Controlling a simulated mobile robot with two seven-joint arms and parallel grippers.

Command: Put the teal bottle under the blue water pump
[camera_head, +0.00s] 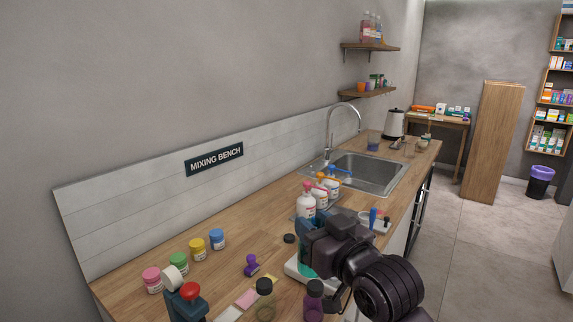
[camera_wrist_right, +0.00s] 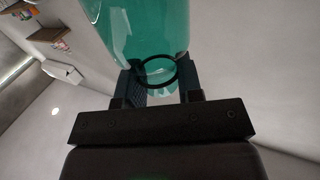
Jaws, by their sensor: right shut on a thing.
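The teal bottle (camera_wrist_right: 140,30) is see-through and fills the top of the right wrist view, between the two fingers. My right gripper (camera_wrist_right: 155,85) is shut on it. In the head view my right gripper (camera_head: 312,240) is over the bench, in front of the pump bottles, and hides most of the teal bottle. The blue water pump (camera_head: 336,171) is the farthest in a row of white pump bottles, near the sink; its lower part is partly hidden by the orange pump bottle (camera_head: 320,188). The red-topped pump bottle (camera_head: 306,203) is nearest. My left gripper is not in view.
A white scale-like device (camera_head: 294,268) lies under my right gripper. Dark-capped jars (camera_head: 265,302), a purple stamp-like item (camera_head: 251,265) and coloured jars (camera_head: 198,249) stand on the near bench. The sink (camera_head: 368,172) with its tall faucet lies behind the pumps.

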